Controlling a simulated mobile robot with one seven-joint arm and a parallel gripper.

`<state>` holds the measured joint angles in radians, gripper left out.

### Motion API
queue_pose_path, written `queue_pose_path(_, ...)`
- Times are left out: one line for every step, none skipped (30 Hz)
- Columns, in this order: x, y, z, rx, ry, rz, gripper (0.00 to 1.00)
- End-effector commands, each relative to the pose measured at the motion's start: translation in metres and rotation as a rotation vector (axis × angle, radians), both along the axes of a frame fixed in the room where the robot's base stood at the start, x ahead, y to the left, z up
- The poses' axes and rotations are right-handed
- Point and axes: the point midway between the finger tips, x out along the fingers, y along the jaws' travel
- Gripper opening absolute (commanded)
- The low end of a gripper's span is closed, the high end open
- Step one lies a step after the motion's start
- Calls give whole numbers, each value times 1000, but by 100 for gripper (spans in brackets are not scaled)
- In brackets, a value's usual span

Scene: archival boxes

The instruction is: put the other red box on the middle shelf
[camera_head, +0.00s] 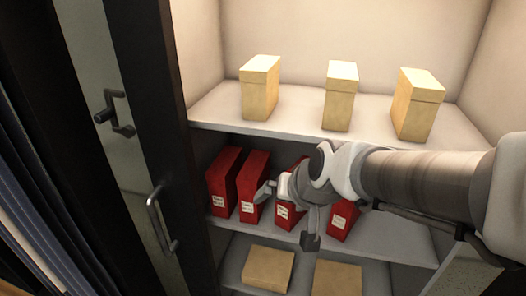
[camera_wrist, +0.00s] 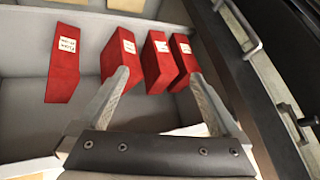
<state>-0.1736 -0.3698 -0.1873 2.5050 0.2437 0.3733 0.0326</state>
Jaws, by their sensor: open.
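Several red boxes with white labels stand upright on the middle shelf (camera_head: 395,240). In the head view there is one at the far left (camera_head: 221,180), a second beside it (camera_head: 253,178), a third partly hidden behind my gripper (camera_head: 284,222), and one further right (camera_head: 342,222). The wrist view shows three close together on the right (camera_wrist: 118,50) and one apart at the left (camera_wrist: 64,65). My gripper (camera_head: 287,217) is in front of the row. Its fingers (camera_wrist: 158,80) are spread wide, with nothing held between them.
Three tan boxes (camera_head: 340,95) stand on the upper shelf (camera_head: 300,126). Two flat tan boxes (camera_head: 268,268) lie on the lower shelf. A dark door with a handle (camera_head: 160,218) is at the left. The middle shelf has bare room right of the red boxes.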

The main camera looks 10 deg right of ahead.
Motion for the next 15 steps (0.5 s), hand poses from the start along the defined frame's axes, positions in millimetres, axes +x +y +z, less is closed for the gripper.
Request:
queue_pose_path(-16, 0, 13, -27, 2, 39, 100)
queue_pose_path(-26, 0, 18, -46, 11, 63, 100)
queue_pose_path(-39, -1, 24, -76, 23, 91, 100)
queue_pose_path(-48, -2, 28, -99, 34, 109, 100)
queue_pose_path(-57, -4, 32, -122, 44, 123, 100)
queue_pose_path(-69, -6, 35, -151, 59, 139, 100)
queue_pose_path(-77, -8, 38, -173, 69, 149, 100)
queue_pose_path(-84, -9, 40, -193, 77, 157, 100)
queue_pose_path(-93, -12, 42, -217, 89, 164, 100)
queue_pose_path(-98, -13, 43, -232, 98, 168, 100)
queue_pose_path(-103, -15, 44, -246, 105, 171, 100)
queue_pose_path(-108, -16, 45, -260, 113, 175, 100)
queue_pose_path(-111, -17, 46, -268, 117, 176, 100)
queue_pose_path(-113, -18, 46, -276, 121, 177, 100)
queue_pose_path(-115, -19, 47, -281, 126, 178, 100)
